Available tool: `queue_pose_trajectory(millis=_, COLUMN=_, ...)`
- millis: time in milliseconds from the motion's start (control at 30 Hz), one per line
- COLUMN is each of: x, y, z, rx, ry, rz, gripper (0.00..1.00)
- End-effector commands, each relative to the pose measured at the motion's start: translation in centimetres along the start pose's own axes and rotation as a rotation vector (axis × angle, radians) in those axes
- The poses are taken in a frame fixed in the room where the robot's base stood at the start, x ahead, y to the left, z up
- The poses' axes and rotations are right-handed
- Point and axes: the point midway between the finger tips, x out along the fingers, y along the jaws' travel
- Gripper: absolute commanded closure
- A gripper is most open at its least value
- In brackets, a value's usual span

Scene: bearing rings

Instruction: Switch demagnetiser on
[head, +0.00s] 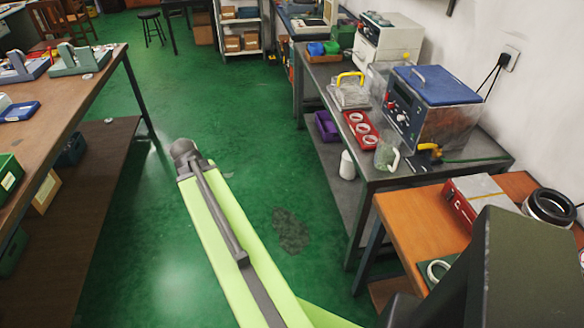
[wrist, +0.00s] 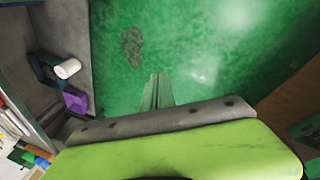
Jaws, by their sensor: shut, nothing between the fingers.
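A red box with a grey top plate (head: 480,199), which looks like the demagnetiser, sits on the wooden table (head: 405,220) at the right in the head view. Its switch cannot be made out, and my dark body part covers some of the table in front of it. My gripper (wrist: 158,76) shows in the wrist view with its fingers together and empty, over the green floor. In the head view my arm reaches forward over the aisle, left of the benches and well apart from the red box. The gripper's fingers cannot be made out there.
The grey bench (head: 455,172) behind holds a blue-lidded tank (head: 436,85), a red tray (head: 361,131) of rings and a glass jug (head: 387,155). A long wooden bench (head: 62,103) runs left. The green floor between is clear.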

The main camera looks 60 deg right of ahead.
Motion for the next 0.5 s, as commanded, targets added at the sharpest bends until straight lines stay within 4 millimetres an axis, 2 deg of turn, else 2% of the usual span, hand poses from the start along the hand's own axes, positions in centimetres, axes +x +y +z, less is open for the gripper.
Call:
queue_pose_trajectory(millis=33, x=-1.3, y=-6.3, z=-0.5, rx=-0.065, ry=0.002, rz=-0.047, gripper=1.0)
queue_pose_trajectory(millis=67, x=-2.0, y=-9.7, z=-0.5, rx=-0.095, ry=0.0, rz=-0.075, gripper=1.0)
queue_pose_trajectory(millis=100, x=-2.9, y=-13.9, z=-0.2, rx=-0.136, ry=-0.006, rz=-0.109, gripper=1.0)
queue_pose_trajectory(millis=200, x=-5.1, y=-22.9, z=1.5, rx=-0.229, ry=-0.028, rz=-0.18, gripper=1.0)
queue_pose_trajectory(millis=300, x=-6.9, y=-29.2, z=3.8, rx=-0.299, ry=-0.051, rz=-0.227, gripper=1.0)
queue_pose_trajectory(millis=333, x=-7.2, y=-30.5, z=4.3, rx=-0.314, ry=-0.057, rz=-0.236, gripper=1.0)
queue_pose_trajectory(millis=400, x=-7.9, y=-32.6, z=5.4, rx=-0.34, ry=-0.068, rz=-0.252, gripper=1.0)
queue_pose_trajectory(millis=500, x=-8.3, y=-33.9, z=6.1, rx=-0.355, ry=-0.076, rz=-0.261, gripper=1.0)
